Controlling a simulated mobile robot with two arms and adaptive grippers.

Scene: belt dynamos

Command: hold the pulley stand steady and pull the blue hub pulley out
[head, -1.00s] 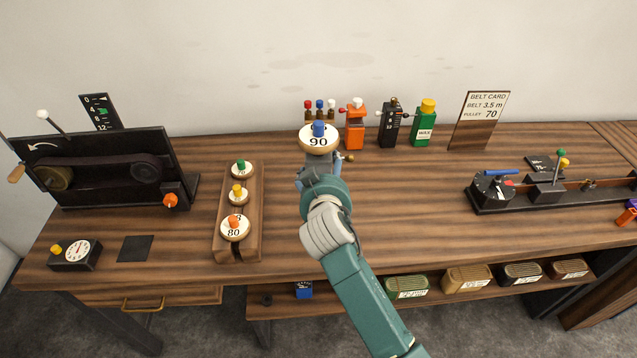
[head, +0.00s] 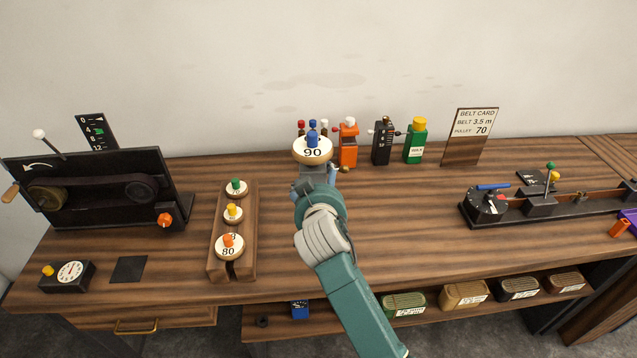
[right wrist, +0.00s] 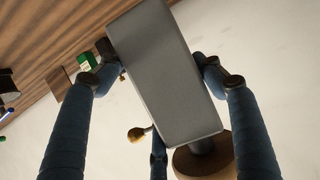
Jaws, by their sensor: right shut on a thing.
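The blue hub pulley (head: 312,153), a pale disc marked 90 with a blue knob, is held up above the table, apart from the pulley stand. In the right wrist view, a wooden disc (right wrist: 205,162) shows at the bottom beyond a large grey block that hides the grip. The wooden pulley stand (head: 249,208) lies to the left, holding pulleys with green (head: 236,187), yellow (head: 233,213) and orange (head: 229,245) hubs. My left gripper is out of view.
A black belt machine (head: 100,190) stands at the left. A belt card (head: 472,135) stands behind.

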